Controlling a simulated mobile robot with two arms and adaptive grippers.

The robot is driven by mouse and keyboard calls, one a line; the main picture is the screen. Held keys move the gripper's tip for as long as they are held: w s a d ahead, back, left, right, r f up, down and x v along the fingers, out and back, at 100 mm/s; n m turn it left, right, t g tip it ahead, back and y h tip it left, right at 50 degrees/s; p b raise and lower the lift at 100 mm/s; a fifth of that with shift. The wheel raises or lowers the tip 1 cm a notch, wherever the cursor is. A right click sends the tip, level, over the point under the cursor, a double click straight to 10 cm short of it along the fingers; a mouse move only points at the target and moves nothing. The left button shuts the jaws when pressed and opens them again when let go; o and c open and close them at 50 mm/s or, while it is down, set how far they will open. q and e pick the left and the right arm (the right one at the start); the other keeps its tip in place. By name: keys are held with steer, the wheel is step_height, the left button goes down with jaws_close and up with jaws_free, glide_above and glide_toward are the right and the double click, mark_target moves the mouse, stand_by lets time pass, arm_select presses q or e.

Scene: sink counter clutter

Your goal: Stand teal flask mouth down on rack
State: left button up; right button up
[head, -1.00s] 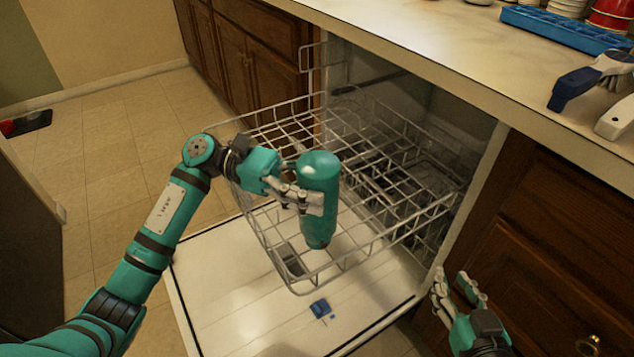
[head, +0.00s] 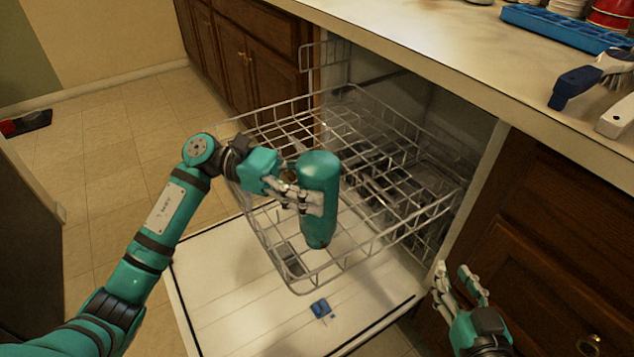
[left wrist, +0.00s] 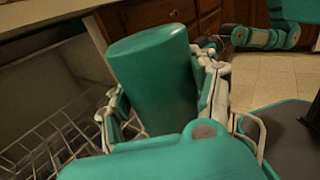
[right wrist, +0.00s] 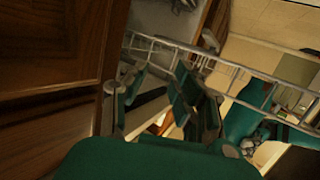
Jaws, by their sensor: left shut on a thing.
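The teal flask (head: 319,174) is upright, its broad closed base up and its narrower dark end down, over the front part of the wire dish rack (head: 341,268). My left gripper (head: 309,200) is shut around the flask's middle. In the left wrist view the flask (left wrist: 155,85) stands between the fingers (left wrist: 165,110), its flat end up. I cannot tell whether its lower end touches the rack wires. My right gripper (head: 461,284) is open and empty beside the cabinet, right of the rack; its spread fingers also show in the right wrist view (right wrist: 165,100).
The rack is pulled out above the open dishwasher door (head: 230,310), where a small blue item (head: 320,308) lies. The counter (head: 440,60) holds a blue tray (head: 565,30) and a blue-handled brush (head: 575,88). Wooden cabinets (head: 560,240) stand at right. The rack's middle looks empty.

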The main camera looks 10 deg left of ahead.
arm_select(q)
steer(key=shift+f, duration=0.15)
arm_select(e)
steer(key=shift+w+a+r+t, duration=0.15)
steer(key=shift+r+t, duration=0.2)
steer(key=shift+r, duration=0.2)
steer(key=shift+w+a+r+t, duration=0.1)
steer(key=shift+w+r+t, duration=0.05)
steer(key=shift+r+t, duration=0.3)
arm_select(q)
steer(key=shift+f+b, duration=0.2)
steer(key=shift+b, duration=0.35)
arm_select(e)
steer(key=shift+w+a+r+t+y, duration=0.15)
steer(key=shift+r+t+y, duration=0.35)
steer(key=shift+r, duration=0.7)
arm_select(q)
steer(key=o, duration=1.4)
arm_select(e)
steer(key=shift+f, duration=0.1)
arm_select(q)
steer(key=shift+a, duration=0.25)
steer(key=w+a, duration=0.1)
steer(key=a, duration=1)
steer(key=shift+w+a, duration=0.25)
